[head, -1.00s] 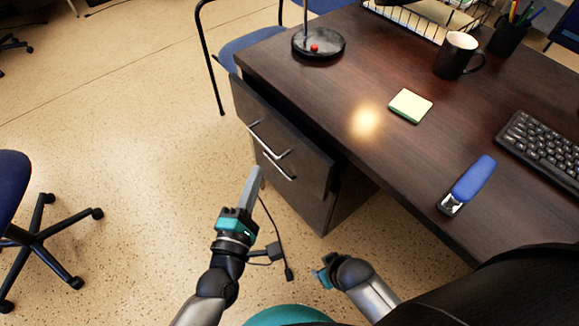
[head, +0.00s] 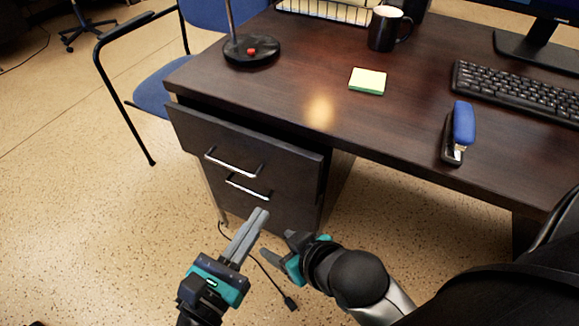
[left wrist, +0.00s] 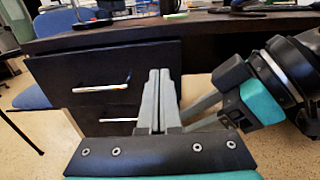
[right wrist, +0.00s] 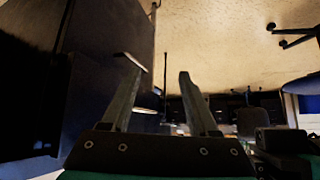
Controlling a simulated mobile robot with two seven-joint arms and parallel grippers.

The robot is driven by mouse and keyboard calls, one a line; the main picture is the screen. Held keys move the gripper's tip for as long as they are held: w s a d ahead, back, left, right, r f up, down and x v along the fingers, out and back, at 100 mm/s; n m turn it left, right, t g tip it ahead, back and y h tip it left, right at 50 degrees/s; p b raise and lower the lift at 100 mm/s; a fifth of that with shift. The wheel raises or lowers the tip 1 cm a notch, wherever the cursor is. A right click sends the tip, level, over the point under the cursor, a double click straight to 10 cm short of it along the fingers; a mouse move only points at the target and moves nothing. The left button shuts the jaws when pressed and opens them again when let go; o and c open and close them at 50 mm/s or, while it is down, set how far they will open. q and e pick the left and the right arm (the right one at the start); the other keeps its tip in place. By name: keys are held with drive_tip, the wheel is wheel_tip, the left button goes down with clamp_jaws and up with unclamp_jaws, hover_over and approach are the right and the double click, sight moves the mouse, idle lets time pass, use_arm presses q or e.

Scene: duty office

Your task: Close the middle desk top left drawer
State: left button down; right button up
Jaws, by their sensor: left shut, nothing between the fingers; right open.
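The top drawer (head: 220,137) of the dark wooden desk (head: 410,130) stands partly open, its front jutting out past the cabinet under the desktop. Its silver handle (head: 232,166) is above the lower drawer's handle (head: 247,188). The drawer front also shows in the left wrist view (left wrist: 65,72). My left gripper (head: 263,212) is shut and empty, below and in front of the handles, apart from the drawer as far as I can tell. My right gripper (head: 276,244) is open and empty, close beside the left fingers. The drawer's inside is mostly hidden.
A blue chair (head: 155,95) stands left of the desk. A lamp base (head: 250,50), mug (head: 388,28), sticky notes (head: 368,80), stapler (head: 459,130) and keyboard (head: 520,90) are on top. A cable (head: 272,278) lies below my grippers.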

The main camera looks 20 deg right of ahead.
use_arm(q)
drive_tip(key=x, duration=0.2)
drive_tip(key=p, duration=0.2)
approach(298, 157)
drive_tip(key=x, duration=0.5)
drive_tip(key=shift+w+d, duration=0.2)
drive_tip(key=shift+w, duration=0.05)
drive_tip(key=shift+w+d, duration=0.35)
drive_tip(key=shift+d, duration=0.2)
use_arm(e)
drive_tip(key=shift+s+d+r+m+g+h, duration=0.2)
drive_tip(key=shift+s+d+g+h, duration=0.25)
drive_tip(key=shift+s+d+g, duration=0.45)
drive_tip(key=shift+s+d+r+m+g+h, duration=0.1)
drive_tip(key=shift+s+d+r+g+h, duration=0.25)
drive_tip(key=shift+s+d+g, duration=0.55)
drive_tip(key=shift+d+f, duration=0.1)
drive_tip(key=shift+d, duration=0.15)
